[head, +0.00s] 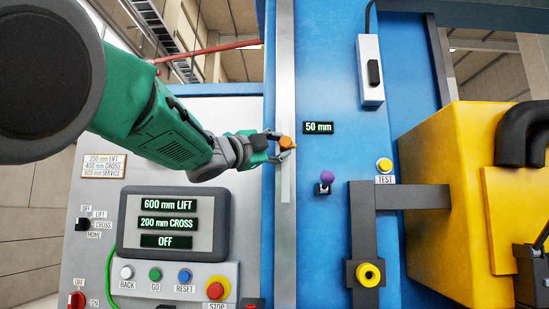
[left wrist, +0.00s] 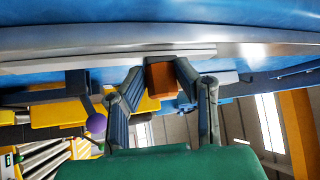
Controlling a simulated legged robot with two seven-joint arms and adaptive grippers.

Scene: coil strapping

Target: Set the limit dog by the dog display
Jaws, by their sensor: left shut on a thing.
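The limit dog is an orange piece (head: 286,142) on the vertical grey rail (head: 287,230) of the blue column. My left gripper (head: 282,143) is shut on it; in the left wrist view the orange dog (left wrist: 160,76) sits between the two fingers. The dog display (head: 318,128) is a small black panel to the right of the rail, reading 50 mm. It is slightly higher than the dog. My right gripper is not in view.
A control panel (head: 232,185) at left has a screen (head: 172,221) reading 600 mm LIFT, 200 mm CROSS and OFF, with buttons below. A purple knob (head: 326,176), a yellow TEST button (head: 384,165) and a yellow machine housing (head: 450,150) stand to the right of the rail.

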